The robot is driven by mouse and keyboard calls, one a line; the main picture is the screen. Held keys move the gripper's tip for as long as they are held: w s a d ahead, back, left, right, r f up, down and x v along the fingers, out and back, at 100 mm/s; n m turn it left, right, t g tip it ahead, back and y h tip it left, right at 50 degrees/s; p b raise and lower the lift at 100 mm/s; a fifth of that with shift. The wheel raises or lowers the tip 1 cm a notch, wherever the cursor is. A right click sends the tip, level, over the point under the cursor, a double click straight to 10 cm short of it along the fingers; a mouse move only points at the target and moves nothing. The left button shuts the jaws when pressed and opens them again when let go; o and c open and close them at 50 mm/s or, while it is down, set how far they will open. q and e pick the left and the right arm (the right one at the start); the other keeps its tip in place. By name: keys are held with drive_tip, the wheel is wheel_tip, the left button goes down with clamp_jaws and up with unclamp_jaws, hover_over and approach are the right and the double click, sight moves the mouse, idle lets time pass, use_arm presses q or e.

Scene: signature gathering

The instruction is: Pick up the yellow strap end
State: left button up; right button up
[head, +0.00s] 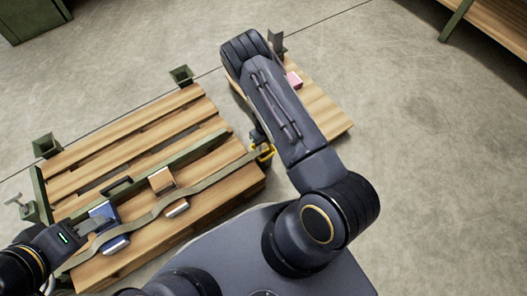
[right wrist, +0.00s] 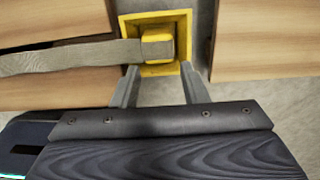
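The yellow strap end (right wrist: 157,47) is a small block on the end of a grey-beige strap (right wrist: 70,57). In the right wrist view it sits inside the outline of a square yellow frame (right wrist: 143,70); whether they touch is unclear. Yellow also shows at the pallet's right edge in the head view (head: 265,153). My right gripper (right wrist: 159,80) is open, its fingers apart and pointing at the frame's lower edge, with the strap end between and beyond the tips. My left gripper (head: 85,229) is by a blue item (head: 105,214); its fingers are too small to read.
The strap runs across a wooden pallet (head: 110,161), past a tan block (head: 162,181). Green posts (head: 46,145) stand at its corners. A board with a pink item (head: 294,80) lies behind my right arm. Open concrete floor (head: 430,170) is on the right.

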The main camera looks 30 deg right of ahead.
sight(265, 149)
wheel_tip(265, 149, down, 4)
drive_tip(key=shift+a+f+b, duration=0.1)
drive_tip(key=shift+f+b, duration=0.15)
drive_tip(key=shift+b, duration=0.75)
drive_tip(key=shift+r, duration=0.1)
drive_tip(key=c, duration=0.7)
drive_tip(key=shift+o, duration=0.2)
drive_tip(key=shift+r, duration=0.1)
